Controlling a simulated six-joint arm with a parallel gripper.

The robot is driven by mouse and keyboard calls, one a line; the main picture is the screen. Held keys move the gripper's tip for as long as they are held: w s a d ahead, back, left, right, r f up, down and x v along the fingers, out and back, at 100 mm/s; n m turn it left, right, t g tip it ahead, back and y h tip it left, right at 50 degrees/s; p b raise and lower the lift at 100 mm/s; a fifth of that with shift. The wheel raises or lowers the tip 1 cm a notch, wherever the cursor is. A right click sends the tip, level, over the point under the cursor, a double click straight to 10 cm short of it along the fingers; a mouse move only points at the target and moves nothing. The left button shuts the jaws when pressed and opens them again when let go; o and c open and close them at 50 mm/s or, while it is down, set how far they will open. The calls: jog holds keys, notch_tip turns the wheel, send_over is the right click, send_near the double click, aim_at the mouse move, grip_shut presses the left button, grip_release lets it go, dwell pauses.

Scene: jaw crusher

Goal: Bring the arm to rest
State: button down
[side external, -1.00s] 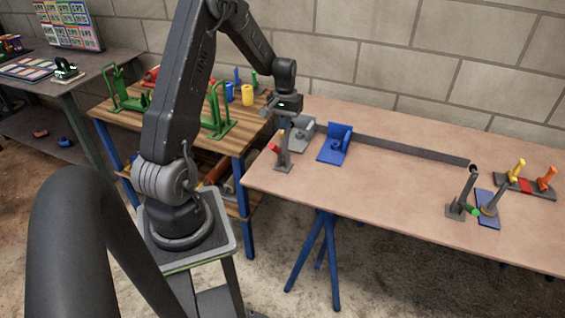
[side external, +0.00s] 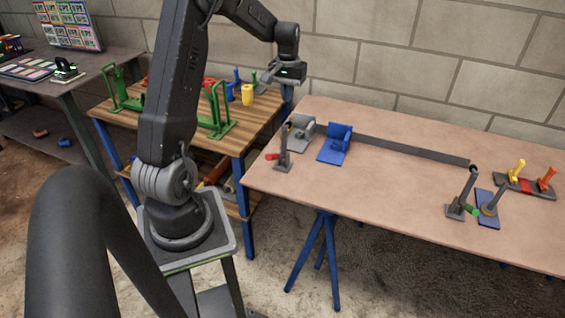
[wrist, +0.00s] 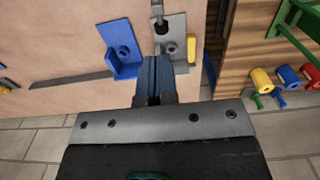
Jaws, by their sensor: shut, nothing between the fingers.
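My gripper (side external: 287,98) hangs below the wrist in the side view, above the gap between the wooden bench and the pink-topped table. Its two fingers are together and hold nothing. In the wrist view the shut fingers (wrist: 157,62) point toward the table, overlapping a grey plate (wrist: 175,30) in the picture. A blue bracket (wrist: 122,48) lies beside the plate, clear of the fingers in the picture.
The pink table (side external: 380,190) carries the grey plate (side external: 300,133), blue bracket (side external: 335,145), a long grey bar (side external: 410,150) and upright levers at both ends. The wooden bench (side external: 190,135) holds green frames (side external: 217,112) and yellow cylinder (side external: 247,95). A block wall stands behind.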

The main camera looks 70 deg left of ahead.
jog(key=s+d+r+m+t+y, duration=0.1)
jog(key=d+r+m, duration=0.1)
jog(key=d+r, duration=0.5)
jog(key=s+d+r+m+t, duration=0.1)
jog(key=d+r+m, duration=0.15)
jog(key=d, duration=0.95)
jog(key=s+d+r+m+t+h, duration=0.1)
jog(key=s+d+r+m+t, duration=0.1)
jog(key=s+d, duration=1.1)
jog(key=shift+s+d+m+t, duration=0.3)
jog(key=shift+d+m+t, duration=0.4)
jog(key=shift+m, duration=0.55)
